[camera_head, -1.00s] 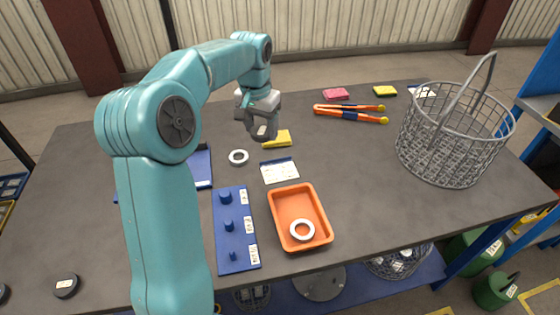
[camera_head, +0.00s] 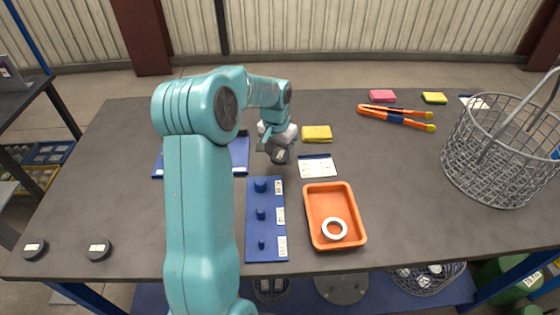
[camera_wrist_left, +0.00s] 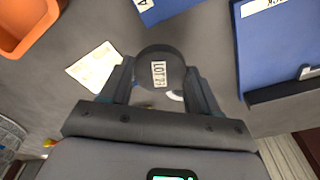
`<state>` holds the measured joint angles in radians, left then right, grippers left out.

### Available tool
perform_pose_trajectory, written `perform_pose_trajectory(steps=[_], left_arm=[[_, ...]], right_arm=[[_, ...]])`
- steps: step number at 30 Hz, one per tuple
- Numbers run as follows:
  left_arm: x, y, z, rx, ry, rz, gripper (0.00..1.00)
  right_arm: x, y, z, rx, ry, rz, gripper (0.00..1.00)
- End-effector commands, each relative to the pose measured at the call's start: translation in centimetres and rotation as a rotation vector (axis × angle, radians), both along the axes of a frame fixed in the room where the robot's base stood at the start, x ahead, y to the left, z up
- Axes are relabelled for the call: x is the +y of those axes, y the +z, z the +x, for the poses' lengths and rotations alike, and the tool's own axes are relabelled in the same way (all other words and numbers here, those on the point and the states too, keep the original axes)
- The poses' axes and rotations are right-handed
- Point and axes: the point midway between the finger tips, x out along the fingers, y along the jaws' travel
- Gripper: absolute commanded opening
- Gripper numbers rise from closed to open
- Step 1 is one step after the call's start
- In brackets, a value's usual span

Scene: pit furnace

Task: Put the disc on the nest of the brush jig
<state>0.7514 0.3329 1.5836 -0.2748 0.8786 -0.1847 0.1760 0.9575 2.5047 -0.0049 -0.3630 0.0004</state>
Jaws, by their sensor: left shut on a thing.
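My left gripper (camera_head: 278,148) is shut on a dark round disc with a white label (camera_head: 280,156), held above the table left of the white card. The disc (camera_wrist_left: 160,70) sits between both fingers in the left wrist view, its label facing the camera. A blue plate with a dark raised edge (camera_head: 239,153) lies partly behind my left arm; it also shows in the wrist view (camera_wrist_left: 280,50). A blue board with three pegs (camera_head: 264,230) lies nearer. I cannot tell which is the brush jig, and no nest is clear. My right gripper is out of view.
An orange tray (camera_head: 312,194) holds a white ring (camera_head: 334,229). A white card (camera_head: 318,168), yellow sponge (camera_head: 317,133), orange tongs (camera_head: 394,116) and wire basket (camera_head: 500,160) stand right. Two dark discs (camera_head: 34,249) (camera_head: 98,249) lie front left.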

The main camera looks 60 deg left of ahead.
Motion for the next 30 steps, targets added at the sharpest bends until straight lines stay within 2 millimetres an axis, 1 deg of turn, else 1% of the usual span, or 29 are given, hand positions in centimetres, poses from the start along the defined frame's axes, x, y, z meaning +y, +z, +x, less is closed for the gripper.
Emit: perform_pose_trajectory(steps=[3, 7, 15, 19, 20, 21, 22, 30], left_arm=[[-0.1, -2.1, -0.1, 0.005, 0.001, -0.004, 0.16], [-0.1, -3.7, 0.0, 0.002, 0.000, -0.002, 0.16], [0.0, -4.0, 0.0, 0.000, 0.000, -0.001, 0.16], [0.0, -4.4, 0.0, 0.000, 0.000, -0.001, 0.16], [-0.1, -4.4, 0.0, 0.001, 0.000, -0.002, 0.64], [-0.1, -4.3, -0.1, 0.001, 0.000, -0.002, 0.78], [-0.1, -4.3, -0.1, 0.001, 0.000, -0.002, 0.87], [-0.1, -4.3, -0.1, 0.001, 0.000, -0.002, 0.87]], right_arm=[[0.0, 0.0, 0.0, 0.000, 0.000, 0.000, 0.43], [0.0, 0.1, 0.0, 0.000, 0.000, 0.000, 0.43], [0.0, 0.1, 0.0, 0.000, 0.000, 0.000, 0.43], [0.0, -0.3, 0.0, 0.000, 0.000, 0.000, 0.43], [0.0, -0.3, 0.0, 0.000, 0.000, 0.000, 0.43], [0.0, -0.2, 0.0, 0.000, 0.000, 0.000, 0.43], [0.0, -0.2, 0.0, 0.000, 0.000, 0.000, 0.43], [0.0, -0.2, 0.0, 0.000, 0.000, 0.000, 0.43]])
